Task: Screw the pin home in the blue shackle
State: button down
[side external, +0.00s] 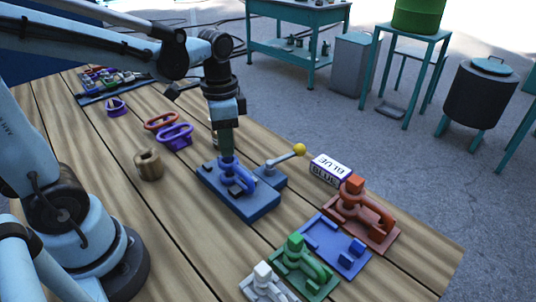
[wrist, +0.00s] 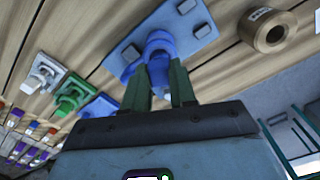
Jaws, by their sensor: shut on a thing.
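The blue shackle (side external: 241,180) sits on a blue base plate (side external: 258,210) in the middle of the bench. My gripper (side external: 226,154) points straight down over it. In the wrist view my gripper's (wrist: 160,68) two dark green fingers are shut on the blue pin (wrist: 158,72), one on each side. The pin lines up with the shackle, and the blue base plate also shows in the wrist view (wrist: 196,14). The fingers and pin hide the thread, so I cannot tell how deep the pin sits.
A yellow-knobbed lever (side external: 299,150) stands right of the plate, near a box marked BLUE (side external: 330,169).

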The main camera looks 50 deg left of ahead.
jog(key=shift+f, duration=0.45)
dwell(0.4)
jog(key=c, duration=1.6)
grip_release()
grip_shut()
